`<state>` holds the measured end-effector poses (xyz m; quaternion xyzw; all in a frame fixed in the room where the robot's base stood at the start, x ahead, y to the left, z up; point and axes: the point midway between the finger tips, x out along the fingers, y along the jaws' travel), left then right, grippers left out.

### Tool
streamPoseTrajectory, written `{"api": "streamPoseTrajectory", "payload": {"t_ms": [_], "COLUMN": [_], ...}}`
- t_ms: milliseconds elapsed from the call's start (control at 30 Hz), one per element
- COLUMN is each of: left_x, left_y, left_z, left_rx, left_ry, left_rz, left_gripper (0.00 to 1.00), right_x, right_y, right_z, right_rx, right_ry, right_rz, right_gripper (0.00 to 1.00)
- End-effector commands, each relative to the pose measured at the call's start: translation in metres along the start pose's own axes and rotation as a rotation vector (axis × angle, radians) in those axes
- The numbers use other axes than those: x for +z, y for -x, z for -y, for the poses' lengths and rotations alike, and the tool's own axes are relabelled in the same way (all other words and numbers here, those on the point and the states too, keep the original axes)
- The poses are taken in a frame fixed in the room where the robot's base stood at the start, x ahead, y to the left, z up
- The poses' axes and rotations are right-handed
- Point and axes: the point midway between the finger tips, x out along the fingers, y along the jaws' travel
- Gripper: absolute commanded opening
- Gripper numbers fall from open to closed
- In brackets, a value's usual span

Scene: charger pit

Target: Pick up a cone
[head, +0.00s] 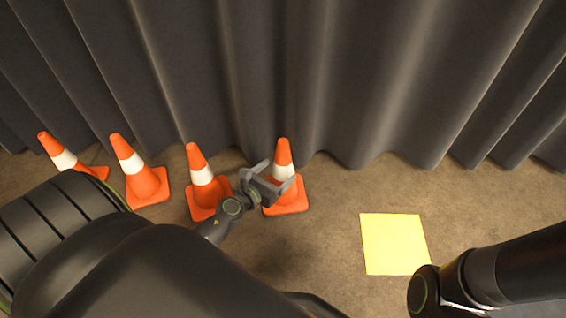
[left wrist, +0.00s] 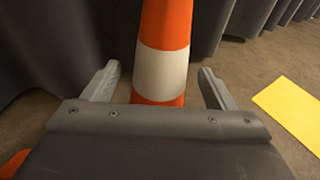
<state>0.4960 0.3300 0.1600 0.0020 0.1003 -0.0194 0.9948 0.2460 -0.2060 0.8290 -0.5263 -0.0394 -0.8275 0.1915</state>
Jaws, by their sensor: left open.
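Several orange cones with white bands stand in a row on the floor along the curtain. The rightmost cone (head: 285,198) is upright, and my left gripper (head: 277,172) is at its white band. In the left wrist view this cone (left wrist: 163,70) stands between the two open fingers of my left gripper (left wrist: 160,88), with a gap on each side. Its base is hidden behind the gripper body there. The other cones are the one just left (head: 202,192), a further one (head: 143,182) and the far left one (head: 64,158), partly hidden by my arm. My right gripper is out of view.
A dark pleated curtain (head: 330,70) hangs close behind the cones. A flat yellow square (head: 394,244) lies on the brown floor to the right, and it also shows in the left wrist view (left wrist: 292,112). The floor around the square is clear.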

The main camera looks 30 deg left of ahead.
Motion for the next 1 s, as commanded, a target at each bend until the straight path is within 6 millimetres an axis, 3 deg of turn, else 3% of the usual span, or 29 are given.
{"api": "streamPoseTrajectory", "payload": {"t_ms": [267,400,700,1000], "left_x": [0.012,0.008,0.009,0.009], "left_y": [-0.032,-0.048,-0.052,-0.052], "left_z": [0.002,0.001,0.001,0.001], "left_rx": [-0.001,0.0,0.0,0.0], "left_ry": [0.0,0.001,0.0,0.0], "left_rz": [0.003,0.001,0.001,0.001], "left_gripper": [0.79,0.79,0.79,0.41], "right_x": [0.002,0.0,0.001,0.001], "right_y": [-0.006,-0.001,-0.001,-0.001], "right_z": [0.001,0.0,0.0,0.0], "right_rx": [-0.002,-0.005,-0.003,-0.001], "right_ry": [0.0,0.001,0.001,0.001], "right_rz": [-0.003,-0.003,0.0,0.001], "right_gripper": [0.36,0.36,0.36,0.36]}}
